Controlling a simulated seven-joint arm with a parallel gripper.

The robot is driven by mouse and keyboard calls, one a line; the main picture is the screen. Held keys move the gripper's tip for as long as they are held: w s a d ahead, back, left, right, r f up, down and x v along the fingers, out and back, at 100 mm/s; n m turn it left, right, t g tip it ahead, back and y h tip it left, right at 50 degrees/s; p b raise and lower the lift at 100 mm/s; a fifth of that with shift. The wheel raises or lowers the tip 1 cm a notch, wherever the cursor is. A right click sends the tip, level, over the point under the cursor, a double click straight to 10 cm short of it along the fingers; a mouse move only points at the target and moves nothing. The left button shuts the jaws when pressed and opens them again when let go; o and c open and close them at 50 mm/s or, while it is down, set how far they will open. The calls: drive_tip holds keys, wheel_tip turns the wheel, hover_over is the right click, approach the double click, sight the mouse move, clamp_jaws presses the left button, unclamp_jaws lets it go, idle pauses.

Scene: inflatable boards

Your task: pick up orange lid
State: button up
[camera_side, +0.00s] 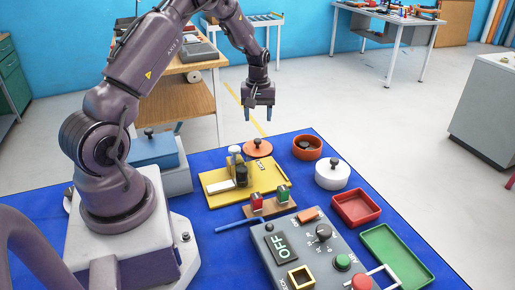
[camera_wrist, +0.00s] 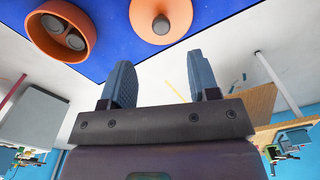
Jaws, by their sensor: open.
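The orange lid (camera_side: 257,148) is a flat round disc with a dark knob on top. It lies on the blue mat near its far edge. In the wrist view the lid (camera_wrist: 172,30) shows at the top, its knob facing the camera, beyond my fingertips. My gripper (camera_side: 258,114) hangs in the air above the lid, pointing down, and touches nothing. In the wrist view its two blue-grey fingers (camera_wrist: 162,78) are apart with nothing between them.
A yellow board (camera_side: 217,188) with upright parts sits close in front. Red (camera_side: 337,208) and green (camera_side: 368,236) trays and a grey control panel (camera_side: 272,257) lie nearer.

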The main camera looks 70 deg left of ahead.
sight(257, 140)
wheel_tip(257, 140, down, 10)
drive_tip(key=shift+a+r, duration=0.15)
drive_tip(key=shift+r, duration=0.05)
idle(0.3)
drive_tip(key=c, duration=1)
